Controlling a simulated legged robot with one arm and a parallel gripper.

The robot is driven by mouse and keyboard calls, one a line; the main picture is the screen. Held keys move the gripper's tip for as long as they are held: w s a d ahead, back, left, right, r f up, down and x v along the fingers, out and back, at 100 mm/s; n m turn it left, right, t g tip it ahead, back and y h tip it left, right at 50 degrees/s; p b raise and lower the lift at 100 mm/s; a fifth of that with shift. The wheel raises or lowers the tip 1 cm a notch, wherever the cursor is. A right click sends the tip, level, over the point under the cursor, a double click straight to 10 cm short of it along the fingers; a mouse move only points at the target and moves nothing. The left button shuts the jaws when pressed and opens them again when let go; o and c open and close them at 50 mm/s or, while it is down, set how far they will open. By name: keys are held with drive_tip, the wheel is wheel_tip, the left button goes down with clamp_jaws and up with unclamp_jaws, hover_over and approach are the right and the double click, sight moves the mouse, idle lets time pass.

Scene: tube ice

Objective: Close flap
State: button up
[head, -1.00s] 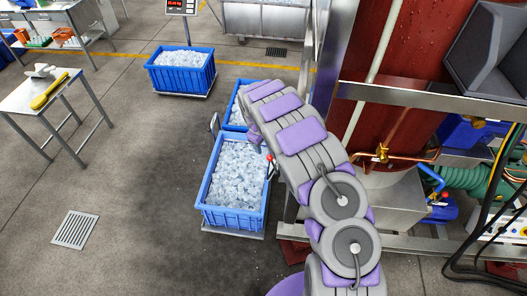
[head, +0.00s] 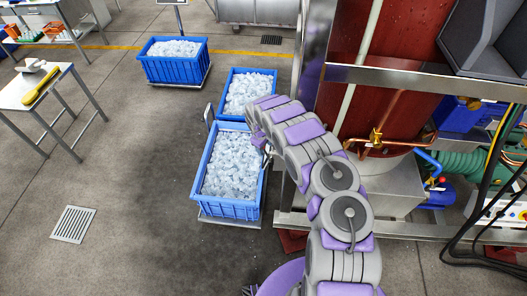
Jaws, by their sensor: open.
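My arm reaches up from the bottom right in the head view and bends down at its far end. My gripper (head: 266,152) shows only as a small part there, beside the right rim of the nearer ice crate; it is open, and most of it is hidden by my arm links. No flap can be made out clearly. The tall red tube-ice machine (head: 345,75) stands to the right of my arm, with a steel frame (head: 430,82) across it. The side of the machine behind my arm is hidden.
The nearer blue crate (head: 228,208), full of ice, sits on a low trolley left of my arm. A second ice crate (head: 224,107) stands behind it, a third (head: 170,72) further back left. Pipes and hoses crowd the right.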

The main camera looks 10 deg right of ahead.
sight(264, 150)
drive_tip(key=shift+w+d+f, duration=0.1)
drive_tip(key=shift+d+f, duration=0.3)
drive_tip(key=shift+f, duration=0.3)
drive_tip(key=shift+d+f, duration=0.1)
drive_tip(key=shift+f, duration=0.2)
drive_tip(key=shift+w+a+f, duration=0.1)
drive_tip(key=shift+a+f, duration=0.4)
drive_tip(key=shift+f, duration=0.15)
drive_tip(key=shift+a, duration=0.5)
drive_tip(key=shift+d, duration=0.5)
drive_tip(key=shift+c, duration=0.8)
drive_tip(key=shift+d, duration=0.35)
drive_tip(key=shift+c, duration=1.4)
drive_tip(key=shift+w+a, duration=0.1)
drive_tip(key=shift+a, duration=0.5)
clamp_jaws()
drive_tip(key=shift+d, duration=0.1)
drive_tip(key=shift+d, duration=0.1)
